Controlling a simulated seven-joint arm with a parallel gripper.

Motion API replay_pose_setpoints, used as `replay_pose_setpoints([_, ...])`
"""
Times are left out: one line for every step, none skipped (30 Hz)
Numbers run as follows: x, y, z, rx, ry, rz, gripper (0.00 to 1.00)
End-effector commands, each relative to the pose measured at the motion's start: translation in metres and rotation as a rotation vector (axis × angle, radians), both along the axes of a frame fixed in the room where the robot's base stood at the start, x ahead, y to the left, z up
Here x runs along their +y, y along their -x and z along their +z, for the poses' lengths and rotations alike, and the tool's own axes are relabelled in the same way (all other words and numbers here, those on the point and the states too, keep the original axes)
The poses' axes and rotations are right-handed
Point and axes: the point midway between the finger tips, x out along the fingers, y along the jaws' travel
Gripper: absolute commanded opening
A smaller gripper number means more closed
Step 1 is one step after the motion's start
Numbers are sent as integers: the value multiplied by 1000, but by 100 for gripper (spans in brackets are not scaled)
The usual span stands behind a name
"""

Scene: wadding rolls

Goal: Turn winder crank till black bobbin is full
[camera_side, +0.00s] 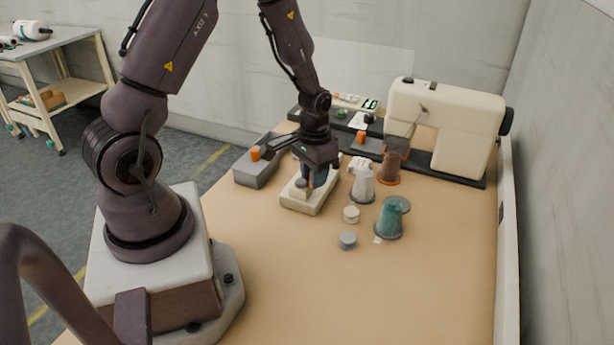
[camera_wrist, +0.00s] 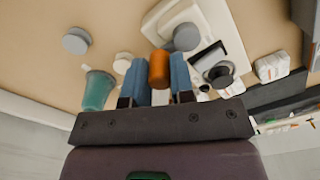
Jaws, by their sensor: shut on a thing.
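The winder has a cream base (camera_side: 308,203); its base also shows in the wrist view (camera_wrist: 211,22). A grey round part (camera_wrist: 186,38) stands on it. A black round piece with a grey centre (camera_wrist: 221,73), which looks like the black bobbin, is to the right of the jaws in the wrist view; how full it is I cannot tell. My gripper (camera_side: 306,184) is low over the winder. In the wrist view its two blue fingers (camera_wrist: 159,82) are shut on an orange crank knob (camera_wrist: 159,68).
A teal cone (camera_side: 389,219), a white cone (camera_side: 362,184) and a brown cone (camera_side: 389,167) stand right of the winder. A grey puck (camera_side: 347,240) and a cream puck (camera_side: 350,214) lie nearby. A sewing machine (camera_side: 446,110) stands behind. The front tabletop is clear.

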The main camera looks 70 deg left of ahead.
Motion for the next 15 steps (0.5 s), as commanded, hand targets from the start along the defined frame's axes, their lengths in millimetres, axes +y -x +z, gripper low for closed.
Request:
replay_pose_setpoints([-1, 3, 0, 2, 1, 0, 10])
replay_pose_setpoints([-2, 5, 0, 3, 1, 0, 10])
replay_pose_setpoints([-3, 8, 0, 2, 1, 1, 10])
replay_pose_setpoints([-4, 10, 0, 2, 0, 1, 10])
replay_pose_setpoints([-5, 12, 0, 2, 0, 1, 10])
replay_pose_setpoints([-7, 15, 0, 1, -1, 2, 10])
replay_pose_setpoints([-7, 16, 0, 2, 0, 2, 10])
replay_pose_setpoints([-8, 18, 0, 2, 0, 2, 10])
replay_pose_setpoints([-8, 18, 0, 2, 0, 2, 10])
replay_pose_setpoints([-8, 18, 0, 1, -1, 2, 10])
replay_pose_setpoints([-8, 18, 0, 1, -1, 2, 10])
replay_pose_setpoints([-8, 17, 0, 1, -1, 2, 10])
replay_pose_setpoints([-8, 17, 0, 1, -1, 2, 10])
replay_pose_setpoints([-8, 17, 0, 1, -1, 2, 10])
replay_pose_setpoints([-8, 18, 0, 1, -1, 2, 10])
